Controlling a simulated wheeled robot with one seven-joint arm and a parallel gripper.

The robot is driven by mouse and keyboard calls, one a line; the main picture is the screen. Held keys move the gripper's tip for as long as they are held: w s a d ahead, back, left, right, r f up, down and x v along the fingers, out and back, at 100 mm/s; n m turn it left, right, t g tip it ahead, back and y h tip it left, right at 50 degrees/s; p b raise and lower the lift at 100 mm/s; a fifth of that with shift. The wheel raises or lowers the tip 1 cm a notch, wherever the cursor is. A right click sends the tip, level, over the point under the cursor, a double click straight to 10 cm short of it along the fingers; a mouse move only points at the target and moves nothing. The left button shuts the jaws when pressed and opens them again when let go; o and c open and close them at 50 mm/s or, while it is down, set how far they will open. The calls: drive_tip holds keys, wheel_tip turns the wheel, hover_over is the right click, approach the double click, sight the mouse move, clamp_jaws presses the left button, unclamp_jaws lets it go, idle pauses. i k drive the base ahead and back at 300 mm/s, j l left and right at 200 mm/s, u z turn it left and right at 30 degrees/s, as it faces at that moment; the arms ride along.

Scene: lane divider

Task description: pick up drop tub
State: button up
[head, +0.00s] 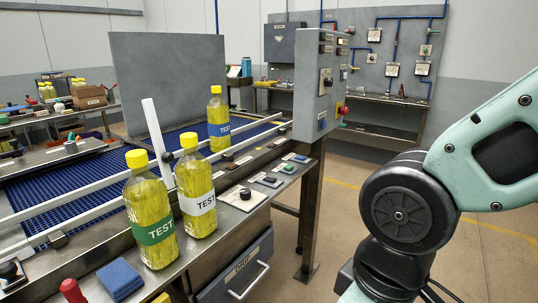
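A dark grey tub (226,285), its front label reading as DROP or similar, sits below the front edge of the metal conveyor table. A pale bar handle (250,281) crosses its front. Its lower part runs out of the bottom of the picture, and its inside is hidden under the table edge. My arm shows at the right, apart from the tub. My gripper is outside the picture.
Yellow bottles with green (152,215), white (195,190) and blue (218,122) labels stand along the conveyor (90,188). A blue sponge (119,279) lies at the front. A grey control box (320,85) stands on the right. Open floor lies right of the table leg.

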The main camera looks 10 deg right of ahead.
sight(361, 91)
drive_tip(key=i+l+z, duration=0.65)
drive_tip(key=i, duration=0.15)
drive_tip(key=i+l+z, duration=0.1)
drive_tip(key=i+z, duration=0.55)
drive_tip(key=i, duration=1.2)
drive_tip(key=i+l+u, duration=0.1)
drive_tip(key=i, duration=0.9)
drive_tip(key=i+j+u, duration=0.1)
drive_tip(key=i+u, duration=0.2)
drive_tip(key=i, duration=0.35)
drive_tip(key=i+u, duration=0.35)
drive_tip(key=i, duration=0.3)
drive_tip(key=i+l+u, duration=0.3)
drive_tip(key=i, duration=0.3)
drive_tip(key=i+j+z, duration=0.1)
drive_tip(key=i+j, duration=0.45)
drive_tip(key=i, duration=0.2)
drive_tip(key=i+j, duration=1.05)
drive_tip(key=j, duration=0.2)
drive_tip(key=z, duration=0.6)
